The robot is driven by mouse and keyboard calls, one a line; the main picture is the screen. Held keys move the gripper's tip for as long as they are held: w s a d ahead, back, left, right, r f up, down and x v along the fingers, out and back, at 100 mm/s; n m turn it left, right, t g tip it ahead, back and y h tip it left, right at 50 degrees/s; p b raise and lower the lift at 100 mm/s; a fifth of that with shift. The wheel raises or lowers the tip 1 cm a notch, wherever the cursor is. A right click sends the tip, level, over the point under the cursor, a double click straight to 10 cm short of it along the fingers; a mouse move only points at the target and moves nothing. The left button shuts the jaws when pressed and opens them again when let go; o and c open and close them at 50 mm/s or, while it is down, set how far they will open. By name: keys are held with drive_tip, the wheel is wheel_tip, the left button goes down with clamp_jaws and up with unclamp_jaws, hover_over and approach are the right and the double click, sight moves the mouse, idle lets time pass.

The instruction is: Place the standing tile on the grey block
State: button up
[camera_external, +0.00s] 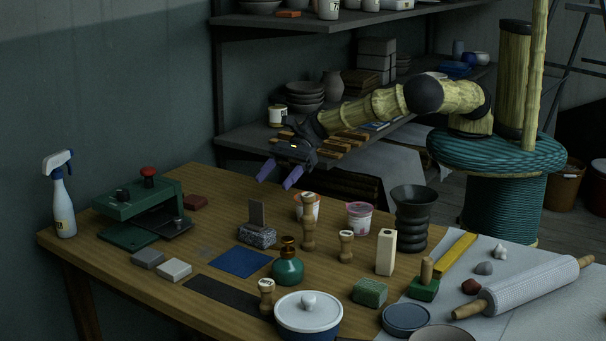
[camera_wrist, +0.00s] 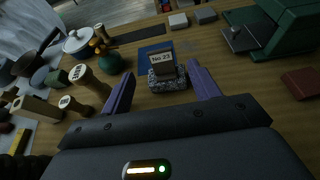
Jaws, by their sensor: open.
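The standing tile (camera_external: 257,213) is a small brownish plate upright on a speckled stone block (camera_external: 257,237). In the wrist view the tile (camera_wrist: 162,60) shows a pale label reading "No 23", and the speckled block (camera_wrist: 170,82) is under it. A plain grey block (camera_external: 148,258) lies flat at the table's left front; it also shows in the wrist view (camera_wrist: 205,16). A paler block (camera_external: 174,271) lies beside it. My gripper (camera_external: 280,174) is open and empty, above and behind the tile. In the wrist view its purple fingers (camera_wrist: 160,75) appear either side of the tile, apart from it.
A green press (camera_external: 140,207) stands left of the tile. A blue mat (camera_external: 240,263) and dark strip (camera_external: 222,294) lie in front. Wooden stamps (camera_external: 308,225), a green bottle (camera_external: 287,267) and a lidded pot (camera_external: 308,313) stand to the right. Shelving is behind.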

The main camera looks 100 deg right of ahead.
drive_tip(key=shift+s+d+r, duration=0.2)
drive_tip(key=shift+s+d, duration=0.1)
drive_tip(key=shift+s, duration=0.05)
idle(0.5)
drive_tip(key=s+d+r+m+t+h, duration=0.15)
drive_tip(key=d+m+h, duration=0.35)
drive_tip(key=d+m, duration=0.6)
drive_tip(key=s+d+r+m+t+h, duration=0.15)
drive_tip(key=d+m+h, duration=0.35)
drive_tip(key=d+m, duration=0.65)
drive_tip(key=s+a+r+m+g, duration=0.1)
drive_tip(key=s+m+g, duration=0.4)
drive_tip(key=s+m, duration=0.6)
drive_tip(key=s+a+r+m+g, duration=0.2)
drive_tip(key=s+m+g, duration=0.3)
drive_tip(key=s+m, duration=0.6)
drive_tip(key=s+a, duration=0.1)
drive_tip(key=s, duration=0.6)
drive_tip(key=shift+s, duration=0.2)
